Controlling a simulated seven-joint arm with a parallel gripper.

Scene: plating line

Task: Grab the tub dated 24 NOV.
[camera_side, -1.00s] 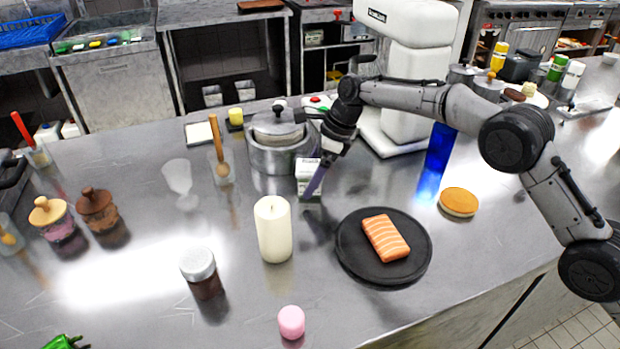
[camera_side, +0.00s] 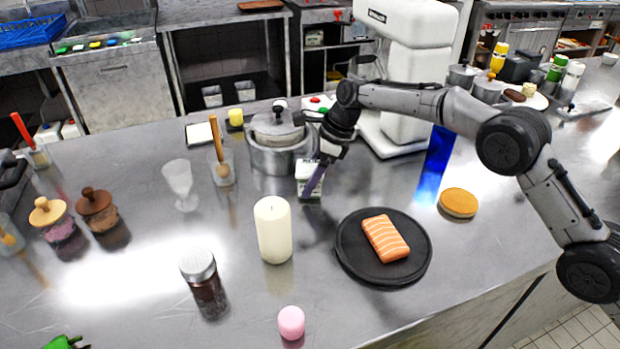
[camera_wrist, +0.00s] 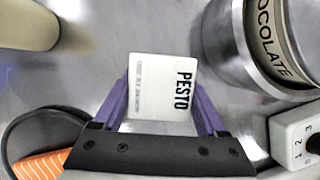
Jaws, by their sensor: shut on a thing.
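A white tub (camera_wrist: 160,88) with a PESTO label shows in the wrist view. It also has smaller print, too small for me to read as a date. My gripper (camera_wrist: 160,108) has its purple fingers on both sides of the tub, shut on it. In the side view the tub (camera_side: 303,170) stands in front of the steel pot, partly hidden by my gripper (camera_side: 311,186). It looks to be at or close to the counter; I cannot tell whether it is lifted.
The steel pot (camera_side: 268,160) stands close behind the tub; a CHOCOLATE label shows in the wrist view. A cream candle (camera_side: 273,232) stands in front. A black plate (camera_side: 350,262) with salmon (camera_side: 385,239) lies to the right. A glass (camera_side: 178,178) stands left.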

